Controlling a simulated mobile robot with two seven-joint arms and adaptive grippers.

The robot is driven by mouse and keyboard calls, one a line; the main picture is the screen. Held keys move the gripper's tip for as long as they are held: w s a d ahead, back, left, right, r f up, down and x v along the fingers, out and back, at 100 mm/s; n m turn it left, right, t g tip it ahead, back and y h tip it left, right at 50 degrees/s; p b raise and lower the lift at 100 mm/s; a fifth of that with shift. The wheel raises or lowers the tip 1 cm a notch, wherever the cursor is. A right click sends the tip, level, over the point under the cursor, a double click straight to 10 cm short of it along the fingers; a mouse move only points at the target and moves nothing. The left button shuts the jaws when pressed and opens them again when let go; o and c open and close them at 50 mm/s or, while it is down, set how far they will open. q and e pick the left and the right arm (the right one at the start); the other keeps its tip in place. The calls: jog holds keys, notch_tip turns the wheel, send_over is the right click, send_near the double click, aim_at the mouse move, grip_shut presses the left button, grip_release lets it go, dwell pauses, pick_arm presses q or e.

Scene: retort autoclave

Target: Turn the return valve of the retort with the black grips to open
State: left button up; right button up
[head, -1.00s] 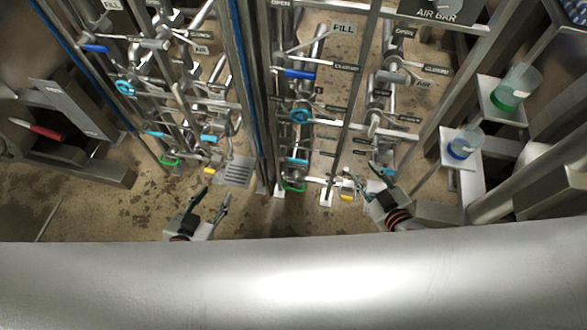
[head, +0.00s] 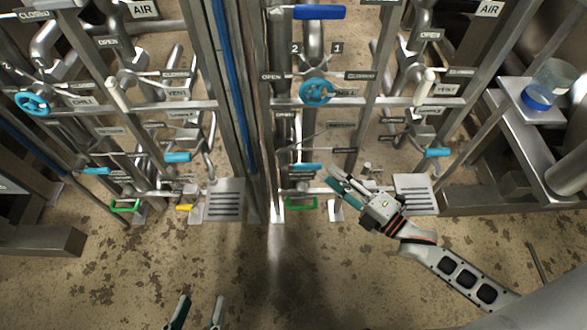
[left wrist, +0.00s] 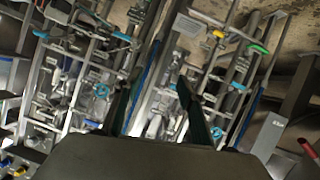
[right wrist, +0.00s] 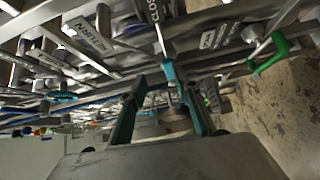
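My right gripper (head: 338,178) is open beside the lower pipes of the right rack, just right of a cyan handle (head: 306,167). In the right wrist view a cyan handle (right wrist: 169,71) shows near the right fingertip; I cannot tell whether they touch. A RETURN label (right wrist: 92,36) and a CLOSED label (right wrist: 153,10) are ahead of the right gripper (right wrist: 158,95). A thin lever (head: 305,137) lies between small labels in the head view. I cannot make out black grips. My left gripper (head: 199,303) is open and empty, low over the floor.
A second pipe rack with a blue wheel (head: 33,103) stands left, beyond blue-edged posts. A blue wheel (head: 316,92) and a green handle (head: 302,203) are on the right rack. The floor in front is clear.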

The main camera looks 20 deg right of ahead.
aim_at(314, 169)
jog(key=shift+n, duration=0.5)
jog(key=x, duration=0.2)
jog(key=f+b+x, duration=0.1)
jog(key=x, duration=0.2)
jog(key=b+x, duration=0.1)
jog(key=x, duration=0.2)
jog(key=shift+s+a+f, duration=0.2)
jog(key=shift+f, duration=0.15)
pick_arm(q)
jog(key=shift+s+d+f+n, duration=0.55)
jog(key=shift+s+d+n, duration=0.1)
jog(key=shift+n, duration=0.25)
pick_arm(e)
jog(key=shift+c, duration=0.4)
pick_arm(q)
jog(key=shift+w+r+h, duration=0.1)
jog(key=shift+h, duration=0.2)
pick_arm(e)
jog(key=shift+r, duration=0.1)
grip_shut()
